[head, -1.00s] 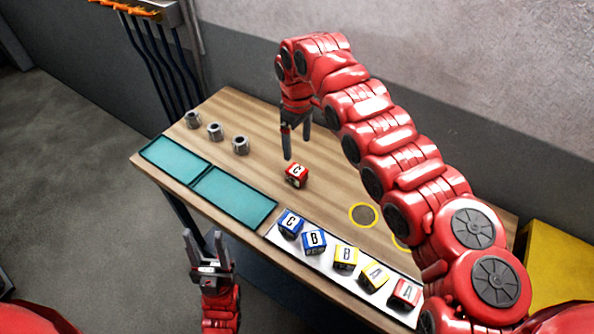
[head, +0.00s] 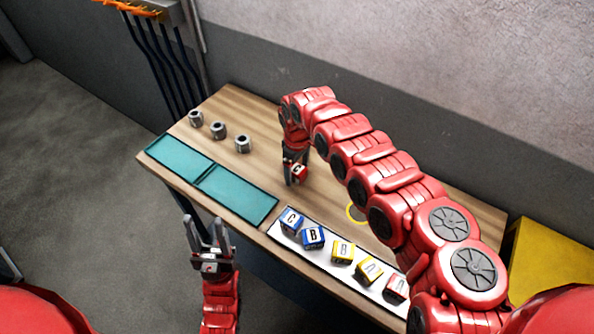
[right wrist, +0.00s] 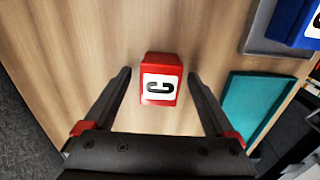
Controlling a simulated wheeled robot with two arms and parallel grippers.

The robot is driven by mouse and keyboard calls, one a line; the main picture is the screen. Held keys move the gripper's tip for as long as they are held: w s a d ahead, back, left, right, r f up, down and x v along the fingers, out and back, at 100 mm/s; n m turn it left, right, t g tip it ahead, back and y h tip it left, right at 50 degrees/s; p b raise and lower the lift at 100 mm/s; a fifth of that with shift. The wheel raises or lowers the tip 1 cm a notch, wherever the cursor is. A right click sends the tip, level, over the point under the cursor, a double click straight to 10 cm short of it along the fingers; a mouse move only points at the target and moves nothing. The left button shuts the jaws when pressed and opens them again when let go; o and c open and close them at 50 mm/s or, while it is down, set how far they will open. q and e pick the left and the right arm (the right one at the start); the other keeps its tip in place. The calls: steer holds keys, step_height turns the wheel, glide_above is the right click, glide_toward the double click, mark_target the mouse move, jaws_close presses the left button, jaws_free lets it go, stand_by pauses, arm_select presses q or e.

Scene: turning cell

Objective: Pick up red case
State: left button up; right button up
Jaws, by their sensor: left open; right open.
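The red case (head: 298,171), a small cube with a white C label, stands on the wooden table. In the right wrist view the red case (right wrist: 159,79) lies between the two open fingers, with a gap on each side. My right gripper (head: 294,179) is open, pointing down at the case, and partly hides it in the head view; it also shows in the right wrist view (right wrist: 160,80). My left gripper (head: 207,232) is open and empty, pointing up in front of the table's near edge.
A white strip (head: 326,259) holds several lettered cubes, including another red one (head: 396,287). Two teal mats (head: 178,157) lie along the near left edge. Several grey metal nuts (head: 218,130) stand behind them. A yellow ring (head: 353,214) marks the table, partly behind my right arm.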

jaws_close()
stand_by(0.3)
steer(key=shift+r, duration=0.1)
